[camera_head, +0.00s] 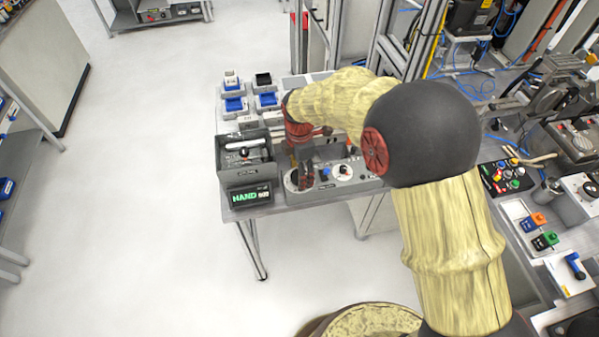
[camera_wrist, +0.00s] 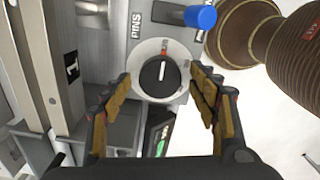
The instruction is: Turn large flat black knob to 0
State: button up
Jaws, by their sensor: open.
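The flat black knob (camera_wrist: 160,77) sits in a round pale dial (camera_wrist: 143,53) in the middle of the wrist view. A white line on the knob points almost straight up in that view, slightly right, near a red mark on the dial. My gripper (camera_wrist: 161,85) is open, with one finger on each side of the dial. I cannot tell whether the fingertips touch the dial. In the head view my gripper (camera_head: 304,177) points down over the left end of the grey control panel (camera_head: 322,195) and hides most of this knob.
A blue-capped part (camera_wrist: 200,17) is close beside the dial, near the PINS label. A white dial with a dark knob (camera_head: 344,171) is right of my gripper. A display reading HAND (camera_head: 250,196) and a grey bin (camera_head: 246,175) are left. Open floor lies further left.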

jog(key=c, duration=0.3)
jog(key=c, duration=0.8)
jog(key=shift+c, duration=0.3)
